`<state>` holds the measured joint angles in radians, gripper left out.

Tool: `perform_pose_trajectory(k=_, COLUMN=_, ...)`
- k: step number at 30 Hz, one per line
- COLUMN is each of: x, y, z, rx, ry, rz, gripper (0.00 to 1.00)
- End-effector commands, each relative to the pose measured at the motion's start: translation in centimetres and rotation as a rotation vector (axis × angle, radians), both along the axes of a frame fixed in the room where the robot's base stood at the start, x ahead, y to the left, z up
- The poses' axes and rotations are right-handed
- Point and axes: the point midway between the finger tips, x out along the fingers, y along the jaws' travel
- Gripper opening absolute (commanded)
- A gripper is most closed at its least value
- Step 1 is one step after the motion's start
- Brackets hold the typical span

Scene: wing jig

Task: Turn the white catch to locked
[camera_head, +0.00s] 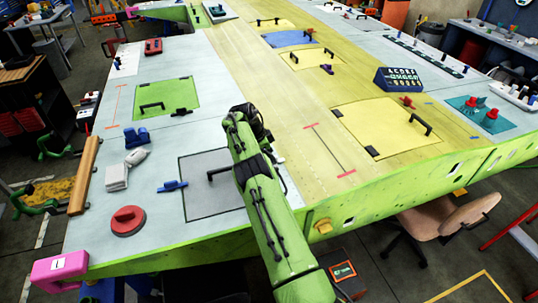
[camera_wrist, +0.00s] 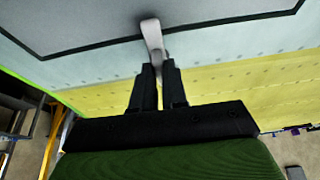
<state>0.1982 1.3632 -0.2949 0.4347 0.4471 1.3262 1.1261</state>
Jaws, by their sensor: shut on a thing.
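The white catch (camera_wrist: 152,33) shows in the wrist view as a pale, slim lever. Its far end lies over the dark border of a grey panel (camera_wrist: 75,25), and its near end runs down between my fingers. My gripper (camera_wrist: 160,68) is shut on this near end. The catch's pivot and any lock marking cannot be made out. In the head view my green arm hides the catch and my fingers. A grey panel with a dark border (camera_head: 198,205) and a black handle shows left of my arm there.
A blue catch (camera_head: 172,186) and a red round thing (camera_head: 127,220) lie left of the grey panel. A yellow panel (camera_head: 390,128) with a black handle and a blue lettered box (camera_head: 400,79) are to the right. The wing's green edge (camera_head: 400,195) runs along the front.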

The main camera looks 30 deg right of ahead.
Motion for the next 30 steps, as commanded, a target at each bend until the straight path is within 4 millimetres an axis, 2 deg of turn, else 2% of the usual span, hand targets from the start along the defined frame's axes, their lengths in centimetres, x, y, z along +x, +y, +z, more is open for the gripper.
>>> perform_pose_trajectory(k=15, x=0.03, y=0.06, z=-0.06, rx=0.002, ry=0.0, rz=-0.02, gripper=0.0)
perform_pose_trajectory(k=16, x=0.02, y=0.05, z=-0.07, rx=0.002, ry=0.0, rz=-0.02, gripper=0.16)
perform_pose_trajectory(k=21, x=0.03, y=0.02, z=-0.06, rx=0.002, ry=-0.001, rz=-0.018, gripper=0.38)
perform_pose_trajectory(k=30, x=0.01, y=-0.07, z=0.43, rx=0.0, ry=-0.002, rz=-0.018, gripper=0.38)
